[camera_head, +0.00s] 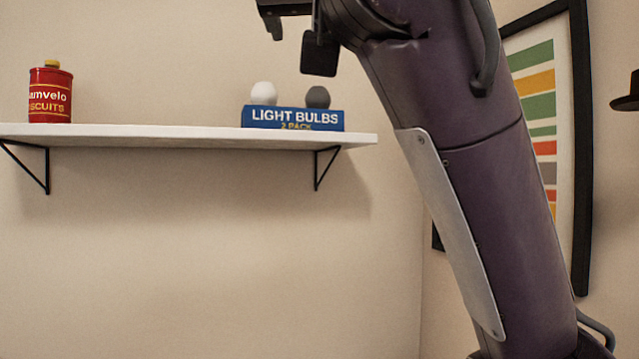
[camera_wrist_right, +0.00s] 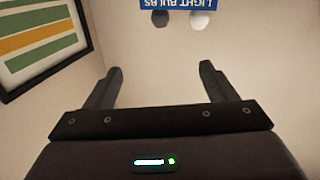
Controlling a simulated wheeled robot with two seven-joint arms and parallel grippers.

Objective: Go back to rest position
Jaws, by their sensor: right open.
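My right arm rises through the right half of the head view, and part of my right gripper (camera_head: 296,30) shows at the top edge, above the shelf and the light bulb pack. In the right wrist view my right gripper (camera_wrist_right: 158,85) has its two fingers wide apart with nothing between them. My left gripper is not in view.
A white wall shelf (camera_head: 180,136) on black brackets holds a red biscuit tin (camera_head: 50,95) and a blue light bulb pack (camera_head: 292,118) with a white and a dark bulb. A framed striped picture (camera_head: 580,150) hangs at right. A dark hat-like object (camera_head: 625,103) shows at the right edge.

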